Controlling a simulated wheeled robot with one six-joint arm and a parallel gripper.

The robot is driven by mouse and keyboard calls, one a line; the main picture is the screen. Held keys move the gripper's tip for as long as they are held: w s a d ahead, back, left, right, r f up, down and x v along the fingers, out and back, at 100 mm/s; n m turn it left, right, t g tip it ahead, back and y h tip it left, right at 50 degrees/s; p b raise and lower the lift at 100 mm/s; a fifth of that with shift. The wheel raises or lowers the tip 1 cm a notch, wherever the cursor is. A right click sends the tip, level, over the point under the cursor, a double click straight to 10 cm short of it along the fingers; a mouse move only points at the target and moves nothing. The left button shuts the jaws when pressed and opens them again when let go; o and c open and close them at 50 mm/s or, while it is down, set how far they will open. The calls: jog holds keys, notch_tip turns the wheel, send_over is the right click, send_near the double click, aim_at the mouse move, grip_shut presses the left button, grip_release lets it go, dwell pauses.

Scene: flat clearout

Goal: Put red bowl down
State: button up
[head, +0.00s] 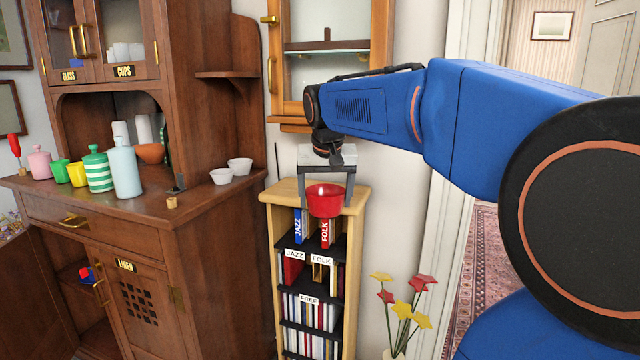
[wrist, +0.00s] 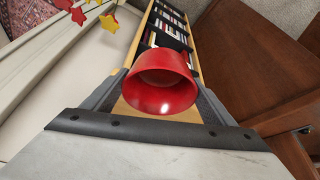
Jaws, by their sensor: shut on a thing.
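The red bowl (head: 326,200) is held between the two fingers of my gripper (head: 325,196), at the top of the narrow wooden shelf unit (head: 285,190). My gripper points down and is shut on the bowl. In the wrist view the bowl (wrist: 160,80) sits between the fingers, with the shelf unit (wrist: 128,45) behind it. I cannot tell whether the bowl's base touches the shelf top.
A brown cabinet (head: 215,225) stands to the left, with two white bowls (head: 239,165), a light blue bottle (head: 124,172) and several containers on its counter. A wall cabinet (head: 380,50) hangs above. Red and yellow flowers (head: 403,308) stand at lower right of the shelf unit.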

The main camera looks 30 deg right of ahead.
jog(key=w+d, duration=0.2)
jog(key=w, duration=0.2)
jog(key=w+d, duration=0.3)
jog(key=w, duration=0.1)
jog(key=w+d, duration=0.2)
jog(key=w, duration=0.3)
jog(key=shift+d, duration=0.2)
jog(key=shift+f, duration=0.1)
jog(key=o, duration=1.3)
jog(key=shift+f, duration=0.15)
jog(key=shift+c, duration=0.2)
jog(key=shift+s+r, duration=0.1)
jog(key=shift+r, duration=0.35)
jog(key=s+a, duration=0.2)
jog(key=s, duration=0.1)
jog(key=s+a, duration=0.2)
jog(key=s, duration=0.2)
jog(key=s+a, duration=0.2)
jog(key=s, duration=0.1)
jog(key=shift+s+a+r, duration=0.1)
jog(key=shift+s+r, duration=0.15)
jog(key=shift+s, duration=0.15)
